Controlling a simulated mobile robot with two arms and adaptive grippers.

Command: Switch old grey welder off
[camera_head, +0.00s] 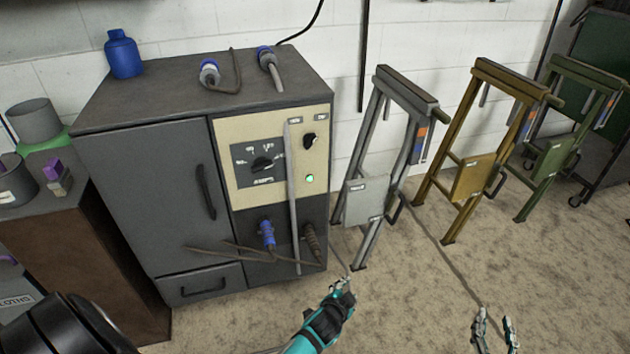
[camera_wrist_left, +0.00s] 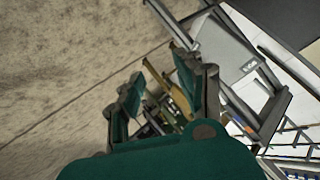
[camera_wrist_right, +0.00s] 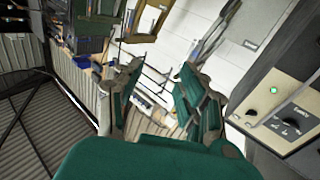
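The old grey welder (camera_head: 165,190) is a grey cabinet at the left of the head view. Its beige panel (camera_head: 235,185) carries a dial (camera_head: 263,163), a small black switch (camera_head: 309,139) at upper right and a lit green lamp (camera_head: 310,178). The right wrist view shows the panel with the green lamp (camera_wrist_right: 274,90) and dial (camera_wrist_right: 290,127). My left gripper (camera_head: 342,284) is open and empty, in front of the welder's lower right corner. My right gripper (camera_head: 495,330) is open and empty over the floor, well right of the welder. Neither touches the welder.
A thin grey bar (camera_head: 293,210) stands upright across the panel, left of the switch. Blue plugs (camera_head: 209,73) and a blue bottle (camera_head: 123,54) sit on the welder. Grey (camera_head: 366,200), yellow (camera_head: 473,178) and green (camera_head: 556,158) stands are at right. Carpet in front is clear.

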